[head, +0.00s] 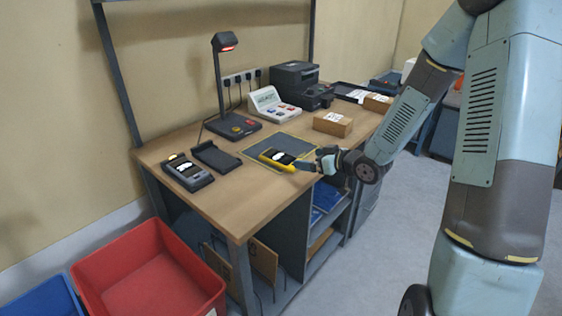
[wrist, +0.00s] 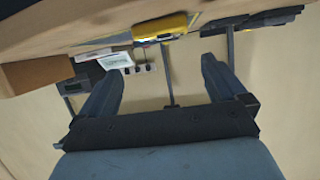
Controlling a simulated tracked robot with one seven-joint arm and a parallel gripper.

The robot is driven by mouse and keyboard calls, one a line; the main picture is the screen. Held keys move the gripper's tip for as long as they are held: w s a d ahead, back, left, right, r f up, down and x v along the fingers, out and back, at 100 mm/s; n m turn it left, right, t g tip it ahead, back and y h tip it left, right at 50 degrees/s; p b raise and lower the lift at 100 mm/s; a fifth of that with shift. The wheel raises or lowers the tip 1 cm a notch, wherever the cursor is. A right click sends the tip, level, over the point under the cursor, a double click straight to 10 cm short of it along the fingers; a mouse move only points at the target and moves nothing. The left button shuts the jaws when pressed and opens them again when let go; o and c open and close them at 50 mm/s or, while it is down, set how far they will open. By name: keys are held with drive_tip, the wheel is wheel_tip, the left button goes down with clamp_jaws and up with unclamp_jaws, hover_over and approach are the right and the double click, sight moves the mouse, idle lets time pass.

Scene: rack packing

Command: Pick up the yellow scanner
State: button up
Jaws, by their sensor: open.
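The yellow scanner (head: 277,157) lies on a dark mat (head: 288,144) near the front edge of the wooden bench. In the wrist view the scanner (wrist: 160,27) shows at the top, beyond and above the fingertips. My gripper (head: 308,165) is just right of the scanner at the bench's front edge. In the wrist view my gripper (wrist: 158,75) has its two fingers wide apart with nothing between them. I cannot tell from the head view whether a fingertip touches the scanner.
A dark cradle (head: 216,157) and a grey handheld device (head: 188,172) lie left of the scanner. A lamp (head: 224,85) stands behind, beside a white button panel (head: 273,105) and a printer (head: 300,84). A cardboard box (head: 333,123) sits to the right. A red crate (head: 150,275) is on the floor.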

drive_tip(key=s+d+n+y, duration=0.1)
drive_tip(key=s+d, duration=0.1)
approach(284, 159)
drive_tip(key=x, duration=0.3)
drive_tip(key=shift+w+a, duration=0.15)
drive_tip(key=shift+w, duration=0.15)
drive_tip(key=shift+x, duration=2.8)
drive_tip(key=c, duration=1.1)
drive_tip(key=shift+o, duration=0.2)
drive_tip(key=shift+r, duration=0.1)
